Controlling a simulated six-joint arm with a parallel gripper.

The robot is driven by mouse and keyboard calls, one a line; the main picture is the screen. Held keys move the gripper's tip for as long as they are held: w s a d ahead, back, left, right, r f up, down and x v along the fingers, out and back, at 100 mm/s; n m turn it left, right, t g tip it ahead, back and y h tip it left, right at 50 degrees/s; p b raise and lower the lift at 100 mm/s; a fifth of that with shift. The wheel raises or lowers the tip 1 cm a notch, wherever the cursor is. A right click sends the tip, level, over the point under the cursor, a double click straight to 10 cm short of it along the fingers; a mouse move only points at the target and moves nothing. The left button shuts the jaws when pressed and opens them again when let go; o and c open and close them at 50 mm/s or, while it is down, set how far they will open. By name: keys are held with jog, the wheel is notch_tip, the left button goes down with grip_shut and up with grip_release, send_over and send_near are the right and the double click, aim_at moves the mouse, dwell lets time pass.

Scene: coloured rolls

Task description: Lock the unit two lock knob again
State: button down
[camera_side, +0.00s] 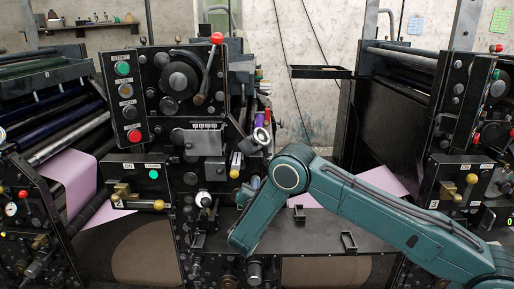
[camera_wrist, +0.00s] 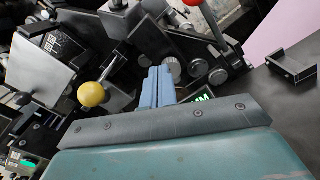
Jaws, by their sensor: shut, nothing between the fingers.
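In the wrist view my gripper (camera_wrist: 160,72) is shut and empty, its two pale blue fingers side by side. A grey knurled knob (camera_wrist: 173,68) shows just beyond and to the right of the fingertips. Whether they touch it cannot be told. I cannot read a label that says it is the unit two lock knob. A yellow ball-ended lever (camera_wrist: 92,94) stands to the left of the fingers. In the side view the teal arm comes in from the right and bends down at the middle press unit (camera_side: 190,130); I cannot make out the fingers there.
A dark shelf (camera_side: 300,232) with small black brackets (camera_side: 348,241) lies beside the arm. A red-ball lever (camera_side: 217,38) sticks up on the middle unit. A green display (camera_wrist: 203,97) is partly hidden behind my gripper. Pink sheet (camera_side: 385,180) hangs behind the arm.

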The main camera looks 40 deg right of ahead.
jog(key=shift+x, duration=2.5)
jog(key=shift+f, duration=0.35)
jog(key=shift+s+d+f, duration=0.25)
jog(key=shift+s+d, duration=0.1)
jog(key=shift+d, duration=0.05)
jog(key=shift+s+d+f, duration=0.25)
jog(key=shift+s+f, duration=0.05)
jog(key=shift+f, duration=0.1)
jog(key=shift+s+d+r, duration=0.2)
jog(key=shift+d+r, duration=0.05)
jog(key=shift+r, duration=0.1)
dwell(0.3)
jog(key=v, duration=0.6)
dwell(0.5)
